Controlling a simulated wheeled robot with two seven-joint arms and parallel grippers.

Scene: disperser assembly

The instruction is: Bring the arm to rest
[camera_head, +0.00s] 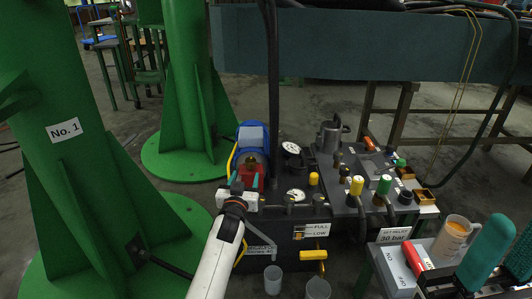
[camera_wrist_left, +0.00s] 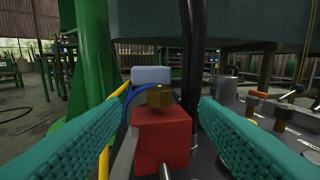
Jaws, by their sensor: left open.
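My left arm comes up from the bottom of the head view, and its gripper (camera_head: 244,182) is at the front of the machine. Its two teal fingers are spread apart, also seen in the left wrist view (camera_wrist_left: 160,125). A red block (camera_wrist_left: 163,137) with a brass-coloured fitting (camera_wrist_left: 159,97) on top shows between the fingers, with space on both sides. Behind it is the blue motor-like part (camera_head: 251,138). Two teal padded shapes (camera_head: 486,252) at the lower right of the head view look like my right gripper's fingers; their jaw state is unclear.
The machine's dark top (camera_head: 352,170) carries gauges, yellow and green knobs and a grey pot (camera_head: 329,135). Clear cups (camera_head: 273,279) stand at its front. A mug (camera_head: 453,238) stands at right. Green columns (camera_head: 80,160) rise at left. A black hose (camera_head: 273,80) hangs behind the gripper.

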